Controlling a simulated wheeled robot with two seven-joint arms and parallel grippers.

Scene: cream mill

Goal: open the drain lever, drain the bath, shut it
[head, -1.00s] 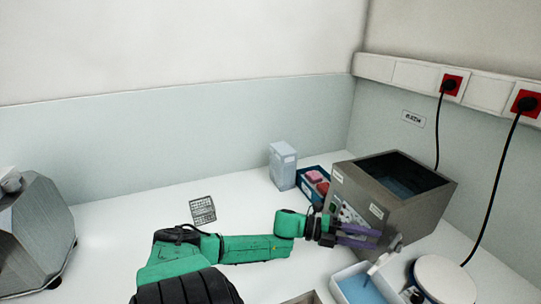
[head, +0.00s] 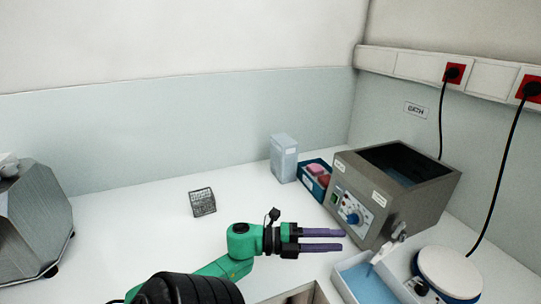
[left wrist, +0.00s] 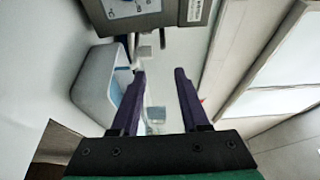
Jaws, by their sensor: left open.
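The grey metal bath (head: 425,208) stands at the right, with dark bluish water visible inside. Its drain lever and tap (head: 398,233) sit low at the front right corner; I cannot tell how far the lever is turned. A pale spout or stream slants down from it to a white tray (head: 341,284) with a blue inside. The tray (left wrist: 90,88) and the bath's front (left wrist: 160,14) also show in the left wrist view. My left gripper (head: 341,240) is open and empty, left of the tap and apart from it. My right gripper is not in view.
A blue box with pink and red items (head: 303,177) and a pale upright container (head: 284,160) stand behind. A wire basket (head: 203,203) is at mid-left. A round white-topped device (head: 449,272) stands right of the tray.

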